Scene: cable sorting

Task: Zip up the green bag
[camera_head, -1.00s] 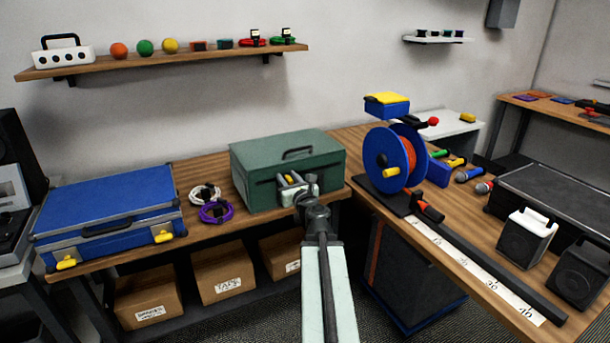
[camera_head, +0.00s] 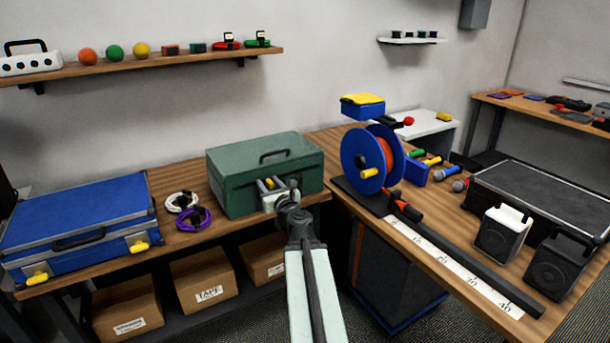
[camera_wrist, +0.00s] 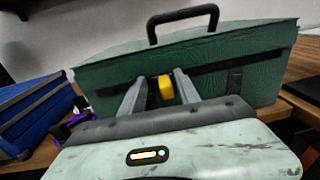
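The green bag (camera_head: 240,193) stands on the wooden table, box-shaped with a dark handle on top. A dark zip line runs across its front, clearer in the wrist view (camera_wrist: 247,85). A yellow zip pull (camera_wrist: 165,87) shows on that line. My gripper (camera_head: 270,185) is at the bag's front. In the wrist view my gripper (camera_wrist: 160,90) has its fingers apart, one on each side of the yellow pull. A gap shows between the left finger and the pull. The gripper hides part of the front and the lower zip area.
A blue case (camera_head: 75,215) and white and purple cable coils (camera_head: 193,219) lie left of the bag. A blue cable reel (camera_head: 362,160) stands to the right. A ruler strip (camera_head: 455,264) and speakers (camera_head: 503,233) lie further right. A shelf (camera_head: 150,63) hangs above.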

